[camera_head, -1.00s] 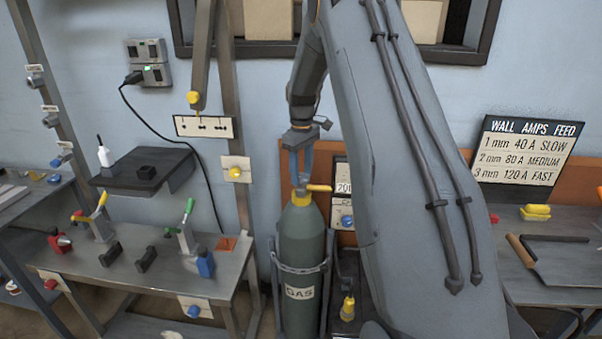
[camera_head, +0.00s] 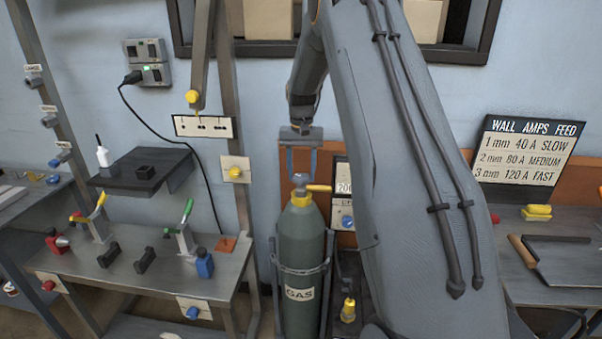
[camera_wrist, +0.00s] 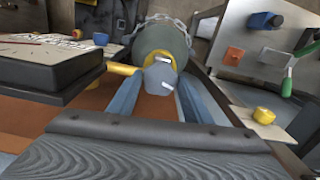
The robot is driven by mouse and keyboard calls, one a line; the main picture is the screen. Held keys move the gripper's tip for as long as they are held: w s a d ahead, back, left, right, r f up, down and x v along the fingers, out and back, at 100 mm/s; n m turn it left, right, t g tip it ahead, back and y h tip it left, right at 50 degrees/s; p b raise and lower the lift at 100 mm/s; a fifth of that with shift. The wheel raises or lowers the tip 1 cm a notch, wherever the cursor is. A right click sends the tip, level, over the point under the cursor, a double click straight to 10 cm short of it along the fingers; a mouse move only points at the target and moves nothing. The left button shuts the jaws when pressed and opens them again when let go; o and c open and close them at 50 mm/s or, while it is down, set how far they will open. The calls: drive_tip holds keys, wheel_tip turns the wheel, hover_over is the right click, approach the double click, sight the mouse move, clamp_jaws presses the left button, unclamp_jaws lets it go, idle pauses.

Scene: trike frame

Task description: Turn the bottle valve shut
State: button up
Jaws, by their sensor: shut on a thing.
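The dark green gas bottle (camera_head: 303,242) stands upright in a metal rack, with a GAS label on its front. Its yellow neck carries a yellow side outlet (camera_head: 319,188) pointing right and a grey-blue valve knob (camera_head: 300,179) on top. My gripper (camera_head: 300,172) points down from above with one finger on each side of the knob, shut on it. In the wrist view the knob (camera_wrist: 160,77) sits between the two blue finger tips, and the bottle (camera_wrist: 163,38) shows beyond it. The exact finger contact is small in the head view.
Left of the bottle is a metal bench (camera_head: 150,275) with clamps and a blue bottle. A chain (camera_wrist: 150,20) goes round the gas bottle. A gauge panel (camera_head: 343,205) stands close behind it on the right. My own arm hides part of the right side.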

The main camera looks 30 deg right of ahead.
sight(301, 176)
drive_tip(key=m, duration=0.7)
drive_tip(key=shift+w+r+b, duration=0.1)
drive_tip(key=shift+b, duration=0.2)
drive_tip(key=m, duration=0.3)
drive_tip(key=shift+m, duration=2)
drive_tip(key=shift+r, duration=0.1)
drive_tip(key=o, duration=1)
drive_tip(key=shift+o, duration=0.2)
drive_tip(key=shift+r+b, duration=1.15)
drive_tip(key=shift+r, duration=2.65)
